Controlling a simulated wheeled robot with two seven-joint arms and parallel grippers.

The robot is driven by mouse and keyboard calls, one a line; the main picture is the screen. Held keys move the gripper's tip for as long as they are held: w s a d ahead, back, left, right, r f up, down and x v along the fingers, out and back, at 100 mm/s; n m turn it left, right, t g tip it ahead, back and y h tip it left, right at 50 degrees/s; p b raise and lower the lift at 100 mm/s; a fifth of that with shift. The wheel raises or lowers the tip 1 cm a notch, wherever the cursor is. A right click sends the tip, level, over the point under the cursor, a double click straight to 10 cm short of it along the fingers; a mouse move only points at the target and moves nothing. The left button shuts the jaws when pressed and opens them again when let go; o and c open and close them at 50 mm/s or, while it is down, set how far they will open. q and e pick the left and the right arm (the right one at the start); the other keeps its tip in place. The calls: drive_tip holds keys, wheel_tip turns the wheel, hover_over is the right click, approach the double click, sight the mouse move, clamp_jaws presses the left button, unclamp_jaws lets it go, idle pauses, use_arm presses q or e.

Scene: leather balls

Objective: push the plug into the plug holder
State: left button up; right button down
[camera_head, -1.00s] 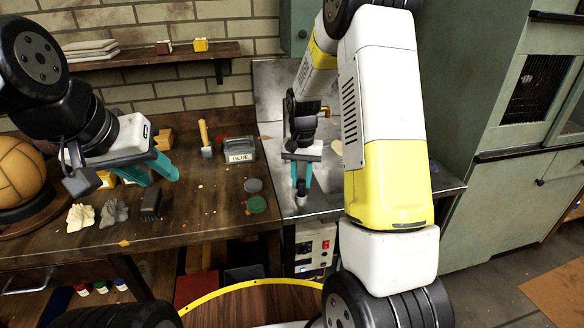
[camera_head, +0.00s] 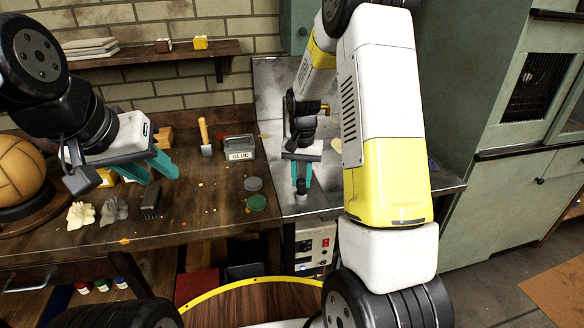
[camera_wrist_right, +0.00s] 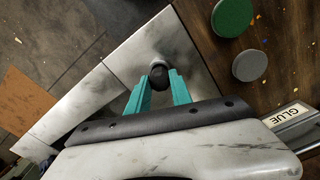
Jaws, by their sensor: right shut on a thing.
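My right gripper (camera_head: 302,184) points down over the metal-topped part of the bench. Its teal fingers are shut on a small dark plug (camera_wrist_right: 158,76), which shows as a black round knob in the right wrist view. A pale round rim (camera_wrist_right: 157,58) shows just beyond the knob. I cannot tell whether it belongs to the plug or the plug holder, or how deep the plug sits. My left gripper (camera_head: 159,176) is open and empty above the wooden bench at the left.
A leather ball (camera_head: 18,175) stands at the far left. The metal top (camera_head: 335,190) around the right gripper is mostly clear.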

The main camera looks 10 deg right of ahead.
sight(301, 181)
drive_tip(key=shift+f, duration=0.4)
idle(0.4)
drive_tip(key=c, duration=1.1)
unclamp_jaws()
wheel_tip(301, 181, up, 8)
drive_tip(key=shift+f, duration=0.1)
